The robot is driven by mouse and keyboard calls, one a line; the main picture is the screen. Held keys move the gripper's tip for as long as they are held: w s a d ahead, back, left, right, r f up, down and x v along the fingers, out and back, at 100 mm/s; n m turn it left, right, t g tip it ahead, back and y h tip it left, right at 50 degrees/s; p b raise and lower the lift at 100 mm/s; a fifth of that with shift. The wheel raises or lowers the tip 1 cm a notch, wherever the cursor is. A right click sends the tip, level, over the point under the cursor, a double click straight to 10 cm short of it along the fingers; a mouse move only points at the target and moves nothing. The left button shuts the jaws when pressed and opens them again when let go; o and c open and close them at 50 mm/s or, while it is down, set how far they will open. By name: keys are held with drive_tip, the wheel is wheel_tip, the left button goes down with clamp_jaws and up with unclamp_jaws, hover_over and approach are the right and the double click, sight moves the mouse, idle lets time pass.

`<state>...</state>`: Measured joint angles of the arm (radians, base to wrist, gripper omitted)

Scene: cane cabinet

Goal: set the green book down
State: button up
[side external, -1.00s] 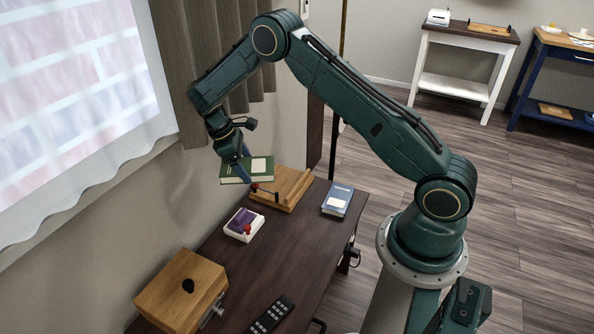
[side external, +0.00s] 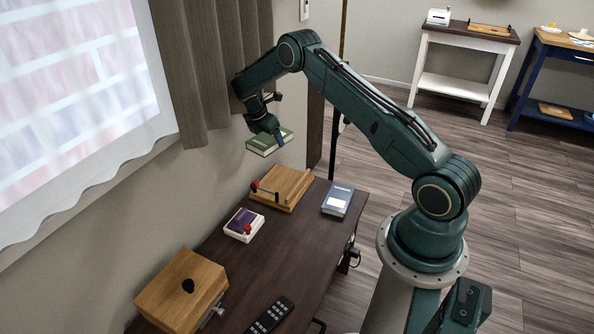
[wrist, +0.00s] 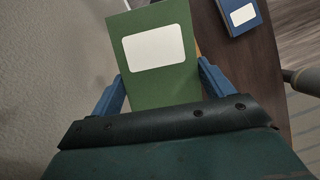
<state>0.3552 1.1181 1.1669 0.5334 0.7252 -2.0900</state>
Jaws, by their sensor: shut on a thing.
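The green book (side external: 263,144) with a white label is held in the air in the side external view, near the curtain and above the back end of the dark cabinet top (side external: 284,246). My gripper (side external: 274,138) is shut on it. In the wrist view the green book (wrist: 155,88) lies between the two blue fingers of my gripper (wrist: 160,88), one at each side edge. The book's end nearest my palm is hidden by the gripper body.
A wooden stand (side external: 291,190) with a red-knobbed lever is on the cabinet. A wooden box (side external: 182,291) and a black remote (side external: 271,315) are nearer. Some dark top between them is bare.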

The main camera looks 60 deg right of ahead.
drive_tip(key=d+n, duration=0.1)
drive_tip(key=d, duration=0.3)
drive_tip(key=d+n+t, duration=0.1)
drive_tip(key=d, duration=0.1)
drive_tip(key=shift+s+f+n, duration=0.25)
drive_tip(key=shift+s+n, duration=0.05)
drive_tip(key=shift+f, duration=0.15)
hover_over(283, 179)
drive_tip(key=a, duration=0.1)
wheel_tip(283, 179, down, 16)
drive_tip(key=shift+a+r, duration=0.1)
drive_tip(key=shift+a, duration=0.05)
drive_tip(key=shift+f, duration=1.95)
drive_tip(key=shift+f, duration=0.15)
drive_tip(key=o, duration=1.1)
